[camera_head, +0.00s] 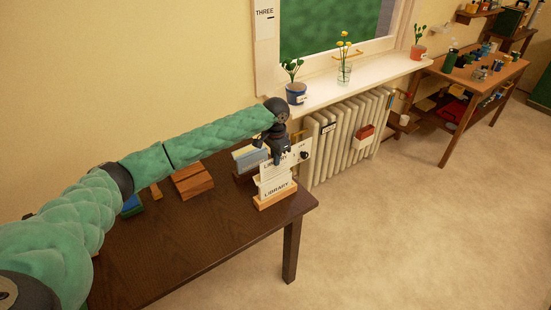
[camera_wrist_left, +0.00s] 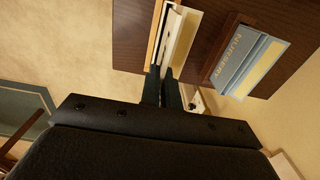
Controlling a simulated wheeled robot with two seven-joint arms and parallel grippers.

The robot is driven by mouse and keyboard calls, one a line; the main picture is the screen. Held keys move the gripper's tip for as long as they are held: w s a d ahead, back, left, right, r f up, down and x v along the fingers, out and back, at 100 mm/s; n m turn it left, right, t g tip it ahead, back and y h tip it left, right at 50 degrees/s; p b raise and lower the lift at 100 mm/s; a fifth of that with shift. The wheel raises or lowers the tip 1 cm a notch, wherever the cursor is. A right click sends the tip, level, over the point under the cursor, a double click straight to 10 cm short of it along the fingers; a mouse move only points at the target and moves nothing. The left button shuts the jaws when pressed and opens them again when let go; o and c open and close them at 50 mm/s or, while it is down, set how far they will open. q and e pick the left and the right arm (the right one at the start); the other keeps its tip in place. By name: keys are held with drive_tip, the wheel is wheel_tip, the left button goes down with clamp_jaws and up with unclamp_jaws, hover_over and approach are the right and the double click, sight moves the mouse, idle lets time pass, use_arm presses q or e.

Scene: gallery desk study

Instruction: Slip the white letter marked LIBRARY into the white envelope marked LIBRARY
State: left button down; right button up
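The white letter marked LIBRARY (camera_head: 272,182) stands upright near the table's right end, below my left gripper (camera_head: 276,158). The white envelope marked LIBRARY (camera_head: 277,192) stands in a light wooden holder (camera_head: 275,202) at the same spot. The letter's lower part is behind or inside the envelope's front; I cannot tell which. In the left wrist view, the fingers of my left gripper (camera_wrist_left: 165,88) are close together on the white letter's edge (camera_wrist_left: 166,69), above the envelope (camera_wrist_left: 181,45). My right gripper is in neither view.
Behind the holder, a dark wooden holder (camera_wrist_left: 216,46) carries a blue-grey envelope marked NURSERY (camera_wrist_left: 238,62). Brown wooden blocks (camera_head: 192,181) lie on the dark table (camera_head: 200,240). The table's front is clear. A radiator (camera_head: 340,135) and windowsill (camera_head: 370,75) with potted plants stand beyond.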

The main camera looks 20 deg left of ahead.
sight(275, 175)
use_arm(q)
drive_tip(key=shift+f, duration=0.2)
drive_tip(key=shift+f+b, duration=0.4)
drive_tip(key=shift+b, duration=0.1)
drive_tip(key=shift+f, duration=1.85)
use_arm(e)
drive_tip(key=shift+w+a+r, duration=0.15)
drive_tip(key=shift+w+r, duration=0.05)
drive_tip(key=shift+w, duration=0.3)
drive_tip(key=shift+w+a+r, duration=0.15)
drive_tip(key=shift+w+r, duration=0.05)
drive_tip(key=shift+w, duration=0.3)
